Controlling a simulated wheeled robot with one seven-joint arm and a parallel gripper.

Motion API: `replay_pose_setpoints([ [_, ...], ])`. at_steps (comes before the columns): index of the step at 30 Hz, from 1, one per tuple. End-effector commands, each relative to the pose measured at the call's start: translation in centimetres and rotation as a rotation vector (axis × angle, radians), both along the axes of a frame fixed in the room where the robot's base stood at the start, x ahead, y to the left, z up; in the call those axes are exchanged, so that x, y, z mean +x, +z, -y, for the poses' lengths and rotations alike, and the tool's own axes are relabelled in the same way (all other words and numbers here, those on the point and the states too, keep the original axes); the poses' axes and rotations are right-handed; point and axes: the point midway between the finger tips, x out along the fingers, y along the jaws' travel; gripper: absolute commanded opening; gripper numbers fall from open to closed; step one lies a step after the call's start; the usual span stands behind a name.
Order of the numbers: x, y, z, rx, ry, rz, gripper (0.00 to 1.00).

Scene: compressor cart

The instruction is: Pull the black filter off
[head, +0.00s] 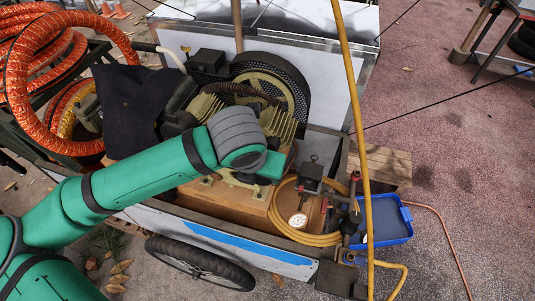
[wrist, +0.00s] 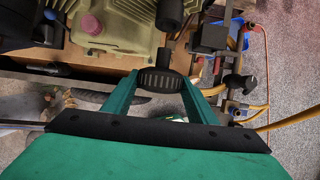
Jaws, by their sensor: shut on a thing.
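The black filter (wrist: 160,80) is a short ribbed black piece with a narrower neck, seen in the wrist view. My gripper (wrist: 160,88) is shut on it, with one green finger on each side of the ribbed part. A black cylinder (wrist: 169,14) stands just beyond the neck, and a small gap seems to show between them. I cannot tell for sure whether they touch. The compressor (head: 280,125) lies behind my wrist in the head view. My arm hides the fingertips and the filter there.
A coiled yellow hose (head: 285,228), a gauge (head: 298,221) and valve fittings (head: 350,218) crowd the cart's right end. A blue tray (head: 390,222) and a wooden crate (head: 382,165) stand beyond. A taut yellow hose (head: 355,100) crosses upright. Orange ducting (head: 30,125) fills the left. Open ground is right.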

Motion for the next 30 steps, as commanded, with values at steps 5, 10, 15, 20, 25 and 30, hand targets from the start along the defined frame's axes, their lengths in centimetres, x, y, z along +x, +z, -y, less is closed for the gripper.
replay_pose_setpoints([
  [5, -0.1, 0.0, 0.0, 0.000, 0.000, 0.000, 0.29],
  [10, -0.1, 0.0, 0.0, 0.000, 0.000, 0.000, 0.29],
  [15, -0.7, 0.6, -0.3, 0.000, 0.000, 0.001, 0.29],
  [20, -1.8, 1.4, -0.6, 0.000, 0.000, 0.000, 0.29],
  [25, -2.9, 2.3, -1.0, 0.000, -0.001, 0.001, 0.29],
  [30, -3.7, 2.9, -1.2, 0.000, 0.000, 0.001, 0.29],
])
